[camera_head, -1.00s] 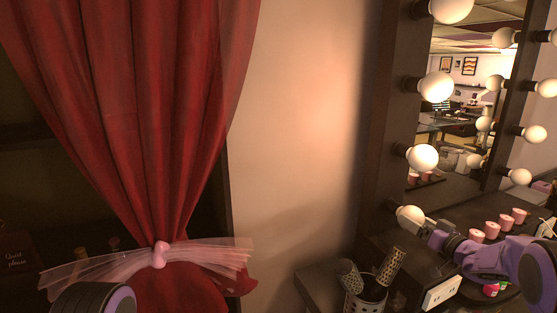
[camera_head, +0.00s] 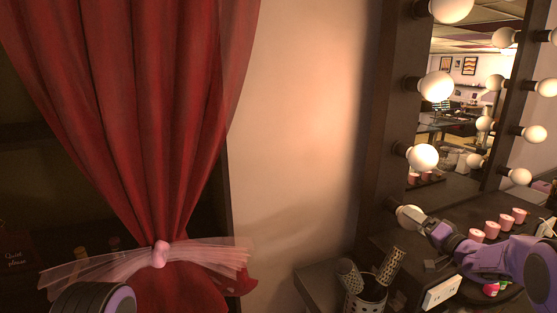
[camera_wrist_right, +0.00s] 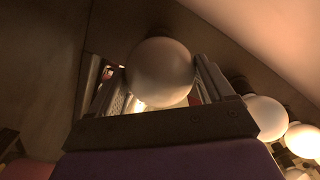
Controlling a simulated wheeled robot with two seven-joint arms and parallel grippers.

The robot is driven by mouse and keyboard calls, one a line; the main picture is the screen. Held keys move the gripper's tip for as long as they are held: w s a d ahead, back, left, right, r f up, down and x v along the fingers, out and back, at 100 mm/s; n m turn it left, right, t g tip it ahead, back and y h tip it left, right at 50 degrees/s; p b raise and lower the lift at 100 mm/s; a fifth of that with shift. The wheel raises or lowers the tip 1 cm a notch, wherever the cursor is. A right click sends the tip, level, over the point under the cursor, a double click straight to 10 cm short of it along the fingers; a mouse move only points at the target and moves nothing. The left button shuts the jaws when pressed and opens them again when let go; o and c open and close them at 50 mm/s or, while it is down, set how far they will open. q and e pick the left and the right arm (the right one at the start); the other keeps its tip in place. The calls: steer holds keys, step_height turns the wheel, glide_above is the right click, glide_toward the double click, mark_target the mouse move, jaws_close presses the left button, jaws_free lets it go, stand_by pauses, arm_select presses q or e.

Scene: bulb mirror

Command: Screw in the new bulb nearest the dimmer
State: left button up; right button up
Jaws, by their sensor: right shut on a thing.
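A round white bulb (camera_head: 408,214) sits at the lowest place on the mirror's left frame post. My right gripper (camera_head: 418,221) is shut on this bulb, coming from the right. In the right wrist view the bulb (camera_wrist_right: 160,72) is held between the two fingers, with a warm glow at its lower edge. Its base and socket are hidden behind the globe, so I cannot tell how deep it sits. A white box (camera_head: 441,292) with small slots or marks is on the counter below; I cannot tell if it is the dimmer. My left gripper is out of view.
Other bulbs (camera_head: 423,158) line the frame post above. Pink jars (camera_head: 492,231) stand on the counter behind my right arm. A red curtain (camera_head: 150,110) hangs at the left.

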steer(key=m, duration=0.4)
steer(key=shift+r, duration=0.2)
steer(key=m, duration=0.5)
steer(key=o, duration=0.9)
steer(key=shift+f, duration=0.1)
